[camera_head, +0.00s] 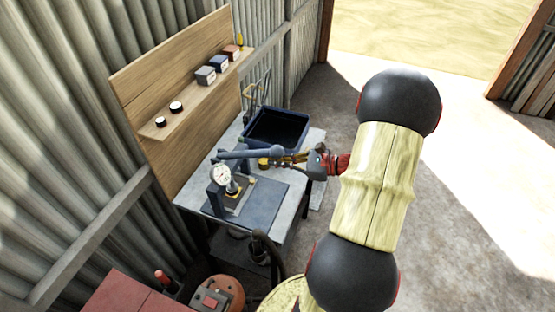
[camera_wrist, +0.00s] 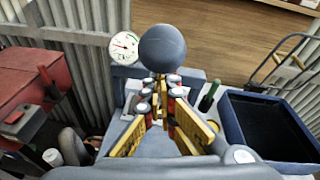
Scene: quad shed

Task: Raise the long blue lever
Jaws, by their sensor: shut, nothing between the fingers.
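The long blue lever (camera_head: 250,154) lies nearly level across the top of the press on the bench, its free end pointing right. In the wrist view its rounded blue-grey end (camera_wrist: 162,48) faces me just beyond the fingertips. My gripper (camera_head: 281,160) is at the lever's right end, coming in from the right. In the wrist view my gripper (camera_wrist: 163,88) has its yellow fingers drawn together, with nothing held. I cannot tell whether the fingertips touch the lever. The press has a white dial gauge (camera_head: 220,175) at its front left.
A dark blue open bin (camera_head: 275,128) stands behind the gripper on the bench (camera_head: 196,194). A wooden backboard (camera_head: 180,85) with a shelf of small boxes rises behind. A red box (camera_head: 128,295) and an orange machine (camera_head: 218,295) are at front left. The floor on the right is clear.

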